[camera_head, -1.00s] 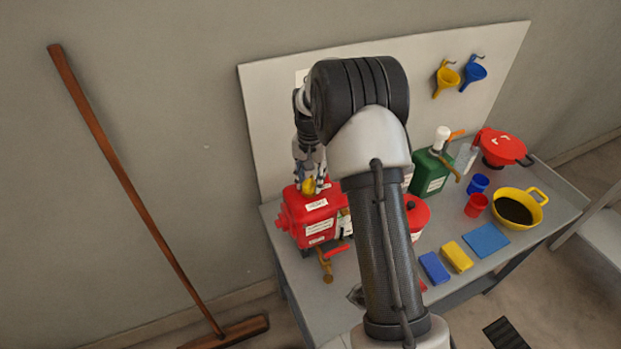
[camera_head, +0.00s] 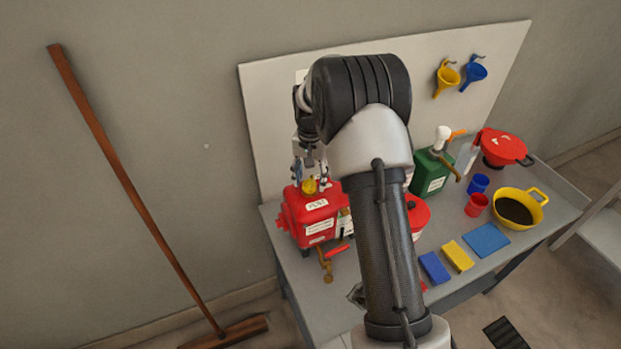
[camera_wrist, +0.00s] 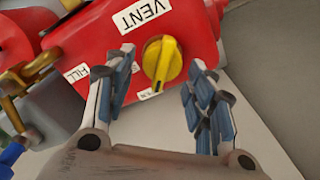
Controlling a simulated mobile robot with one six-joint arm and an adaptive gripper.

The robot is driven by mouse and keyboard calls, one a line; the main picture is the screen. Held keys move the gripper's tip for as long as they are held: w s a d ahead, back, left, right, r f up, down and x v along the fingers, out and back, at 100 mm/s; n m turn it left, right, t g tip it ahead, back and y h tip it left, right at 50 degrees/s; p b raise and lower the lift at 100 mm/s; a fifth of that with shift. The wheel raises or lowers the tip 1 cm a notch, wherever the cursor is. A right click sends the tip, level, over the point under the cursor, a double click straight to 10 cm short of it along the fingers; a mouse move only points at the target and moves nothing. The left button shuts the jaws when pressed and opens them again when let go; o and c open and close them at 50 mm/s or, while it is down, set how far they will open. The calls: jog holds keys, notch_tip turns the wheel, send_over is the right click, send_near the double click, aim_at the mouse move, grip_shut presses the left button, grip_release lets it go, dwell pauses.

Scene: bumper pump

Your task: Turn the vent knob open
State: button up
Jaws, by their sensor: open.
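The yellow vent knob (camera_wrist: 162,62) sits on top of the red container (camera_wrist: 92,38), beside a VENT label (camera_wrist: 140,14). In the head view the knob (camera_head: 309,186) shows on the red container (camera_head: 314,222) at the left of the bench. My gripper (camera_wrist: 162,80) is open and empty, with one finger on each side of the knob in the wrist view. In the head view my gripper (camera_head: 308,172) is just above the knob. Contact between fingers and knob does not show. Small lettering beside the knob is partly hidden.
A brass tap with a red handle (camera_head: 328,262) projects from the red container's front. A green container (camera_head: 430,175), yellow basin (camera_head: 518,210) and sponges (camera_head: 458,256) stand to the right. A broom (camera_head: 140,190) leans on the wall at left.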

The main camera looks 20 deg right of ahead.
aim_at(311, 179)
notch_tip(311, 179, up, 11)
dwell(0.3)
jog(key=shift+r, duration=0.1)
